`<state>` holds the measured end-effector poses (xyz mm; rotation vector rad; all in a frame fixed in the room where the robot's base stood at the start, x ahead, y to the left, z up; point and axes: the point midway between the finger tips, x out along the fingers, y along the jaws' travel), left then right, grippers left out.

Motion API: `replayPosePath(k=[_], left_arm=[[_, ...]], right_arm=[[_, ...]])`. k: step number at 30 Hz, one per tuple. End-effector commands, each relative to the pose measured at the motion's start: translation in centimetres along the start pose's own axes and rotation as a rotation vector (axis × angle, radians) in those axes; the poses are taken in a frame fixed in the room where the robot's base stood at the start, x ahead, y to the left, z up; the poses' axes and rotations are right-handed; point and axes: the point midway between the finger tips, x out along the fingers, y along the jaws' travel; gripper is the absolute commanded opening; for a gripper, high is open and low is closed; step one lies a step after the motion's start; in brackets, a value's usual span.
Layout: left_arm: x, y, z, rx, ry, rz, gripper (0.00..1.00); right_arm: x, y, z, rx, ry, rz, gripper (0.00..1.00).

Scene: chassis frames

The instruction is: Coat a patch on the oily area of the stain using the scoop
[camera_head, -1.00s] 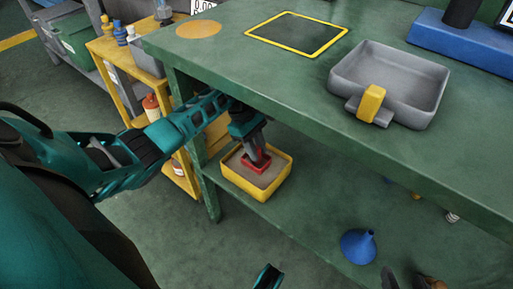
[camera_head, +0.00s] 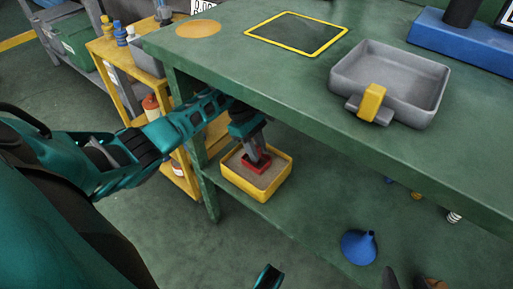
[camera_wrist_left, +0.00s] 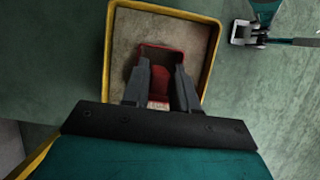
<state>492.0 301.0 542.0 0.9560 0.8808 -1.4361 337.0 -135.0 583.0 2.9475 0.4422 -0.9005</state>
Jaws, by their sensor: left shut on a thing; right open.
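The red scoop (camera_head: 257,162) stands tilted in a yellow box (camera_head: 285,178) of grey-brown granules on the lower shelf. My left gripper (camera_head: 256,152) reaches under the bench top and is shut on the scoop. In the left wrist view, the gripper's two grey fingers close on the scoop's red grip (camera_wrist_left: 161,82), and its tray end rests in the granules. A teal and grey part at the top right of that view looks like my right gripper (camera_wrist_left: 247,34), apart from the box. I cannot make out an oily stain in these views.
The bench top (camera_head: 250,60) overhangs the box and holds a yellow-framed dark panel (camera_head: 298,33), an orange disc (camera_head: 198,28) and a grey tray (camera_head: 395,75) with a yellow block (camera_head: 371,101). A blue funnel (camera_head: 358,247) lies on the lower shelf. A yellow cart (camera_head: 115,75) stands left.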

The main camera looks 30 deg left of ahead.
Motion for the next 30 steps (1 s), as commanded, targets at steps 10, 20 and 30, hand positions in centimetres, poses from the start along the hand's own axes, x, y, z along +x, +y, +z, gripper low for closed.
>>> replayPosePath(k=[10,20,30], left_arm=[[-2.0,-0.1,0.8,0.000,0.002,-0.004,0.03],[-4.5,-0.1,1.9,0.001,0.001,-0.003,0.03],[-6.4,-0.1,2.7,0.000,0.001,-0.002,0.03]], right_arm=[[-1.0,-0.1,-1.3,0.000,-0.001,-0.001,0.57],[-2.0,-0.3,-2.9,0.001,-0.001,-0.001,0.57],[-2.7,-0.3,-4.0,0.001,0.000,-0.001,0.57]])
